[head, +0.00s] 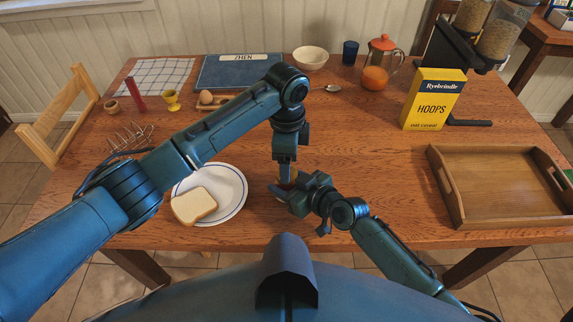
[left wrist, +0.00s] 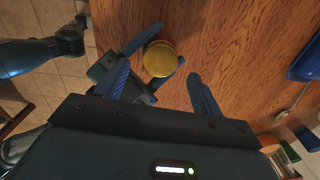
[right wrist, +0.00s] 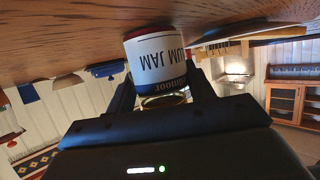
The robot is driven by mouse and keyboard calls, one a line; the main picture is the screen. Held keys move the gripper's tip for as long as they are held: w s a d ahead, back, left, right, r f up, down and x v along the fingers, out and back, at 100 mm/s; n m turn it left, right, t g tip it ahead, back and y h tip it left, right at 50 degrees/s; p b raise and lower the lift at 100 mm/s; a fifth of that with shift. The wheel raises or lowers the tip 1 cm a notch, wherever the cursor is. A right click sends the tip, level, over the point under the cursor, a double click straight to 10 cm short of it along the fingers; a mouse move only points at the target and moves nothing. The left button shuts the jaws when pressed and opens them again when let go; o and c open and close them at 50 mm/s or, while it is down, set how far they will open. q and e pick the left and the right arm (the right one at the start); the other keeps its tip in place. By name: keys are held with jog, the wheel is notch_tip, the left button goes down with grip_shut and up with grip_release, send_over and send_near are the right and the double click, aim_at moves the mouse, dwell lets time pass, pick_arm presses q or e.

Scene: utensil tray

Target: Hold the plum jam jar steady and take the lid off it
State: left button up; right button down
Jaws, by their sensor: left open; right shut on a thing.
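The plum jam jar (right wrist: 158,60) stands on the table and appears upside down in the right wrist view, its label partly cut off by its curve. Its gold lid (left wrist: 160,59) is on it, seen from above in the left wrist view. My right gripper (head: 291,190) is shut on the jar from the side, with a finger on either side of it (right wrist: 162,98). My left gripper (head: 286,174) points down over the jar. Its fingers (left wrist: 160,86) are spread wide and empty, with the lid ahead of them. The arms hide most of the jar in the head view.
A plate (head: 236,180) with a bread slice (head: 194,205) lies left of the jar. A wooden tray (head: 447,190) is at the right, with a cereal box (head: 434,99) behind it. A press pot (head: 383,50), an orange (head: 375,78) and a bowl (head: 310,57) stand at the back.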

pick_arm(q)
jog(key=shift+r, duration=0.45)
jog(key=shift+c, duration=0.4)
jog(key=r+m, duration=0.1)
jog(key=m, duration=0.2)
jog(key=shift+d+r, duration=0.1)
jog(key=shift+r, duration=0.1)
jog(key=r+m, duration=0.1)
jog(key=m, duration=0.1)
jog(key=r+m, duration=0.1)
jog(key=m, duration=0.1)
jog(key=shift+m, duration=0.3)
jog(key=shift+f, duration=0.2)
notch_tip(320, 180, down, 8)
jog(key=shift+r, duration=0.2)
